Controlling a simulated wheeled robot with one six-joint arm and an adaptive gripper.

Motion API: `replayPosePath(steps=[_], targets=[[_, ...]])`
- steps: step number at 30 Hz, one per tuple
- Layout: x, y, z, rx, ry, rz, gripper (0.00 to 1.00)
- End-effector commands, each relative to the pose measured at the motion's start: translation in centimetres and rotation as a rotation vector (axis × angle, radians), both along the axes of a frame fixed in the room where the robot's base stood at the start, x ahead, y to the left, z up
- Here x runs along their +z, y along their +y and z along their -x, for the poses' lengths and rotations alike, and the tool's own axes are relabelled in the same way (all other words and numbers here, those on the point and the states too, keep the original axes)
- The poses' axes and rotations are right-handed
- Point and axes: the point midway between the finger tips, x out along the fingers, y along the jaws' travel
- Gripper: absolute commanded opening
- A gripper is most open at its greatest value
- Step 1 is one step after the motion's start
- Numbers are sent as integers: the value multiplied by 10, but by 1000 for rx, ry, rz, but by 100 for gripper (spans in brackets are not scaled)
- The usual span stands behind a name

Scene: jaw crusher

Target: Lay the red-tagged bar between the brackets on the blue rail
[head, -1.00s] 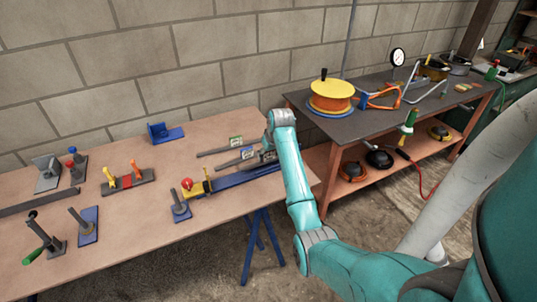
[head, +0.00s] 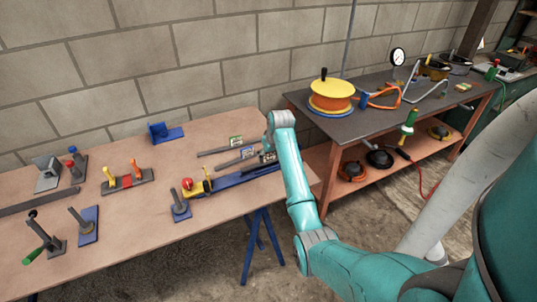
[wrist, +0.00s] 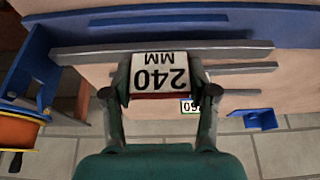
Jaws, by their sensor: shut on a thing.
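My gripper (wrist: 160,85) is shut on the red-tagged bar (wrist: 235,49) at its white tag, which reads 240 MM and has a red edge. The bar is long and grey, and lies roughly parallel to the blue rail (wrist: 150,22) in the wrist view. Whether it touches anything below is unclear. In the head view the rail (head: 235,184) runs along the front right of the bench, and my gripper (head: 268,157) is by its right end, partly hidden by my arm. A blue upright bracket (wrist: 32,65) shows at the rail's left end in the wrist view.
Two other tagged grey bars (head: 215,151) (head: 229,163) lie behind the rail. A red-and-yellow clamp (head: 193,187) sits at the rail's left end, with a blue-based post (head: 180,207) in front. A blue bracket (head: 165,132) stands at the back. A dark table (head: 380,110) adjoins on the right.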

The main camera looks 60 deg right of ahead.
Motion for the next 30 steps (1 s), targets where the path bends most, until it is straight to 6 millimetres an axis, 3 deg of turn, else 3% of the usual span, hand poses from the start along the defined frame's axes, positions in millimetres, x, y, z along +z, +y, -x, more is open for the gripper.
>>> replayPosePath(steps=[26,27,30], targets=[[-18,0,0,0,0,0,10],[-18,0,0,0,-1,1,63],[-18,0,0,0,-1,1,87]])
